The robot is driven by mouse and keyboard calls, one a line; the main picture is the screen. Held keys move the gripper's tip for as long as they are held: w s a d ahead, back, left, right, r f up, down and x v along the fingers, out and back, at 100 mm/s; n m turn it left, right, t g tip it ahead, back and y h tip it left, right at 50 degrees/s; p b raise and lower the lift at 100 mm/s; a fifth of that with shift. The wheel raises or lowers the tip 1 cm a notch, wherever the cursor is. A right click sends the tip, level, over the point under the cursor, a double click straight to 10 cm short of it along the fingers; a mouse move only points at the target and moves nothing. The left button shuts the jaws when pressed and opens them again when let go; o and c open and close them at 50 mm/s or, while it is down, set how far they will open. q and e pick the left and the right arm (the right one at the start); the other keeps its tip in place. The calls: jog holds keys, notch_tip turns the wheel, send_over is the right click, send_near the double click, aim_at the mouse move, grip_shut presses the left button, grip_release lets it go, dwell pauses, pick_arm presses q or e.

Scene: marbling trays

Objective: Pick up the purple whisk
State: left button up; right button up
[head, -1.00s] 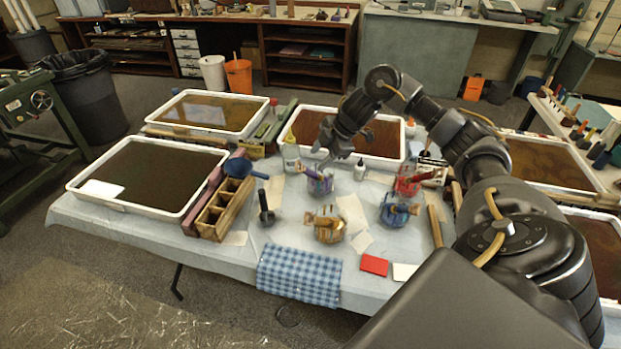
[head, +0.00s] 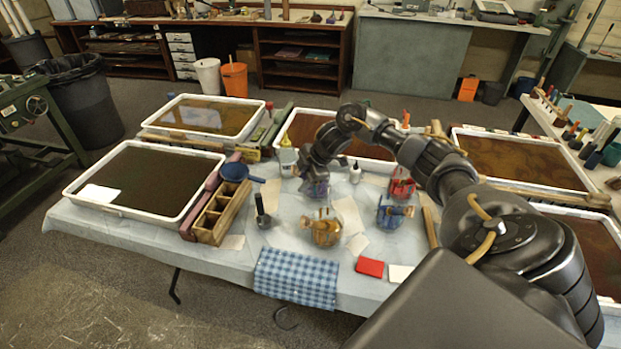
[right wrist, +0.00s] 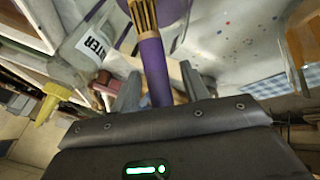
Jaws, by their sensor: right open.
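The purple whisk (right wrist: 153,68) shows in the right wrist view as a purple handle with a pale wooden bristle end. My right gripper (right wrist: 161,78) is open, with one finger on each side of the handle; I cannot tell whether either touches it. In the head view my right gripper (head: 314,177) is down at a glass jar (head: 318,190) at the back middle of the table, and it hides most of the whisk there. My left gripper is not in view.
A bottle labelled "WATER" (right wrist: 92,44) stands close by in the right wrist view. Other jars hold orange tools (head: 326,230), blue tools (head: 390,212) and red tools (head: 401,186). Marbling trays (head: 128,211) line the table.

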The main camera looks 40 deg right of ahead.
jog(key=shift+f, duration=0.15)
grip_shut()
dwell(0.4)
